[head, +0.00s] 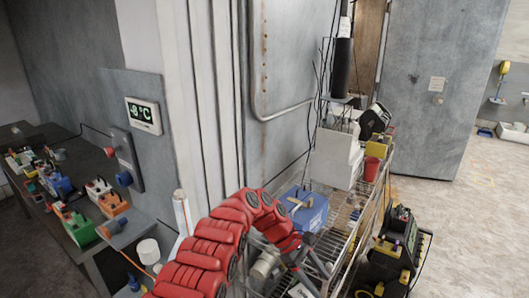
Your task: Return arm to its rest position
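My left arm, red and segmented, comes in at the bottom left of the head view. It arches up and bends down to the right over the wire shelf cart (352,250). My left gripper (321,284), dark grey, is at the end of the arm, low over the cart. Its two fingers look apart, with no object seen between them. A blue box (308,212) is on the cart, just behind the gripper. My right gripper is not in view.
A dark bench (62,258) with colored devices stands at the left. A black and yellow machine (397,245) stands right of the cart.

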